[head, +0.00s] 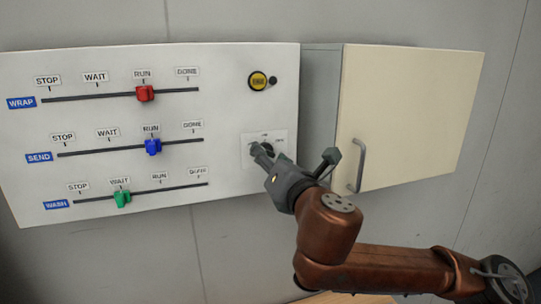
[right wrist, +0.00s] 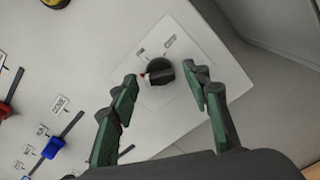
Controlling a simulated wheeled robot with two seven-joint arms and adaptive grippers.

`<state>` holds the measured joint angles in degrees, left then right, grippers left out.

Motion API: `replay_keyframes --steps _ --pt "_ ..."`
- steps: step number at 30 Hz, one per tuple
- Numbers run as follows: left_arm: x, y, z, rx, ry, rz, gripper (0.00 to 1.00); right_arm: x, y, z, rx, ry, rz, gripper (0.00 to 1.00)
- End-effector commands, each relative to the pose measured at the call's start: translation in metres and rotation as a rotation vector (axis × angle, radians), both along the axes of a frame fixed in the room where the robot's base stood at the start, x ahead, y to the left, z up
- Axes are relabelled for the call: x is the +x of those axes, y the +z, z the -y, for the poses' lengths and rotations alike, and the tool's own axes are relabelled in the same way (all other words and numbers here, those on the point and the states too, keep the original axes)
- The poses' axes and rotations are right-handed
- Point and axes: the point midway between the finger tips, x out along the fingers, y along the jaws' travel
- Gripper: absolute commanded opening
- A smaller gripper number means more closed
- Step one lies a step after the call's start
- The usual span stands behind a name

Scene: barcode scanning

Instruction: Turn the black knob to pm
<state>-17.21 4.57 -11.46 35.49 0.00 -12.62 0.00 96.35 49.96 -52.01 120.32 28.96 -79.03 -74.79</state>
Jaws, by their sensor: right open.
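The black knob (right wrist: 160,72) sits on a pale square plate (right wrist: 185,105) with small labels that I cannot read for certain. A small red mark shows at the knob's left edge in the right wrist view. My right gripper (right wrist: 161,76) is open, with one fingertip on each side of the knob. Gaps show there between the fingertips and the knob; I cannot tell whether they touch. In the head view my right gripper (head: 269,155) covers part of the knob and plate. My left gripper is not in view.
The white panel also carries a red slider (head: 145,93), a blue slider (head: 153,147) and a green slider (head: 122,199) on tracks. A yellow button (head: 258,81) is above the knob plate. A cream cabinet door (head: 420,115) with a grey handle (head: 358,165) stands to the right.

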Motion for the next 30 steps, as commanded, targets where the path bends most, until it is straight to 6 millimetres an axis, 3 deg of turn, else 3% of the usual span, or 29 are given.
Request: replay_keyframes --steps 4,22,30 --pt "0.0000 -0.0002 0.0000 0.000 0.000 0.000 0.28 -0.0001 -0.0004 -0.0001 0.000 0.000 0.000 0.44" --pt "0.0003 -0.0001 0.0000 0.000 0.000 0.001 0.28 -0.0003 -0.0001 0.0001 0.000 0.000 0.000 0.02" --pt "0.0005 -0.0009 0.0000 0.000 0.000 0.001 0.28 -0.0003 -0.0004 0.0001 0.026 0.001 -0.009 0.02"
